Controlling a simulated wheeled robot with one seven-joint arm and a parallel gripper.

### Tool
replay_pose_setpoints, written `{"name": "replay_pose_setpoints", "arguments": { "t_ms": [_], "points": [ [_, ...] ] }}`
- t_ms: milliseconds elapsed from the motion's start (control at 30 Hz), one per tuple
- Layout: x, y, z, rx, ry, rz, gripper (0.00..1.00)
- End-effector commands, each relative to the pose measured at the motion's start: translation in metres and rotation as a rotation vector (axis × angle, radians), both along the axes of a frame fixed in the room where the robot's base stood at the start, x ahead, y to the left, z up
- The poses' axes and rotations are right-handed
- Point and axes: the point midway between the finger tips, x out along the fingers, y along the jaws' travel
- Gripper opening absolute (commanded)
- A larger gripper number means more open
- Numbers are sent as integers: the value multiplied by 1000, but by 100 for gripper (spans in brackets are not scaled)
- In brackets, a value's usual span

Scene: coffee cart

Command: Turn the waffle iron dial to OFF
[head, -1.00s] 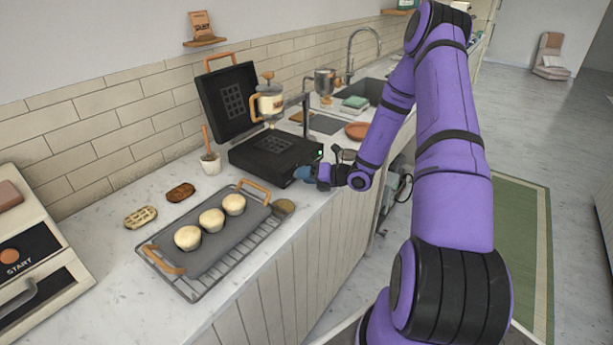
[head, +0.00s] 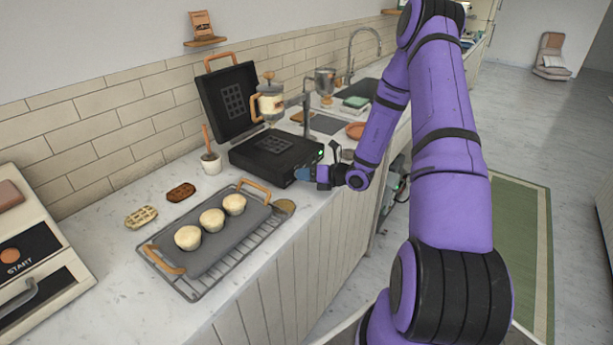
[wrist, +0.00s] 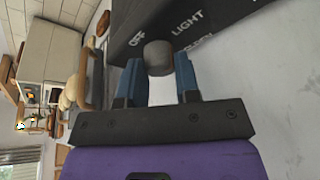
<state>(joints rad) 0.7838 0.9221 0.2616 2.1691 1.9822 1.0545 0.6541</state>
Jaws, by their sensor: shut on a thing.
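The black waffle iron (head: 277,154) stands on the counter with its lid (head: 234,103) raised and an orange handle on top. A small green light shows near its front right corner. Its front panel (wrist: 215,17) shows the words OFF and LIGHT in the wrist view, with another word partly hidden. The grey dial (wrist: 158,56) sticks out of this panel, between the blue fingers of my gripper (wrist: 159,74). The gripper is shut on the dial. In the head view my gripper (head: 304,174) is at the iron's front and hides the dial. I cannot see where the dial points.
A dark tray (head: 199,246) with three pale muffins sits on a wire rack (head: 253,243) at the front left. Two waffles lie behind it. A cup (head: 212,164) with a utensil stands left of the iron. A French press (head: 269,103) and a sink are beyond it.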

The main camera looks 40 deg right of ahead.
Motion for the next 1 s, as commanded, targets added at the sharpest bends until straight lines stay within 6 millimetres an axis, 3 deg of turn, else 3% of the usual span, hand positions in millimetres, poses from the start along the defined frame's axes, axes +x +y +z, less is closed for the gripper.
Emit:
{"name": "replay_pose_setpoints", "arguments": {
  "t_ms": [1000],
  "points": [
    [-3, 6, 0, -892, -321, 1, 6]
  ]
}}
